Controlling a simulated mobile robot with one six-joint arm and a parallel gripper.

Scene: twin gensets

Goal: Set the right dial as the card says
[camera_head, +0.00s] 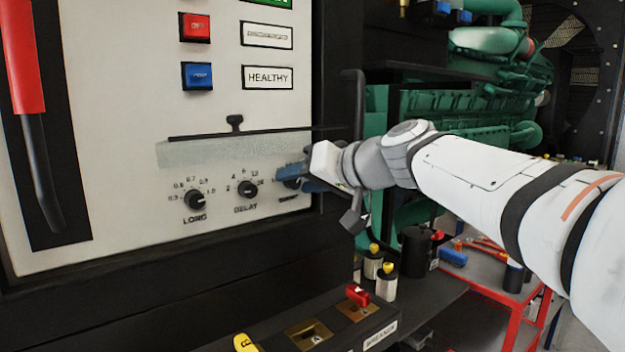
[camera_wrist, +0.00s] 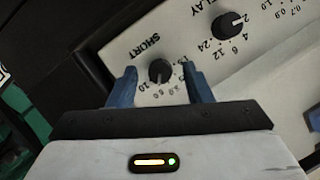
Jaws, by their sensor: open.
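The right dial is a black knob labelled SHORT (camera_wrist: 160,71), seen upside down in the wrist view. My gripper (camera_wrist: 160,78) is open, with one blue finger on each side of this knob; I cannot tell whether they touch it. In the head view, my gripper (camera_head: 299,178) is at the right end of the dial row and mostly hides the right dial. The knob's pointer setting is too small to read surely. The middle dial, DELAY (camera_head: 246,189), and the left dial, LONG (camera_head: 195,200), are clear of my gripper. I cannot make out a card with a setting.
A clear cover (camera_head: 235,150) with a black handle sits just above the dials. Red (camera_head: 195,27) and blue (camera_head: 197,76) buttons are higher up. A ledge with several switches is below.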

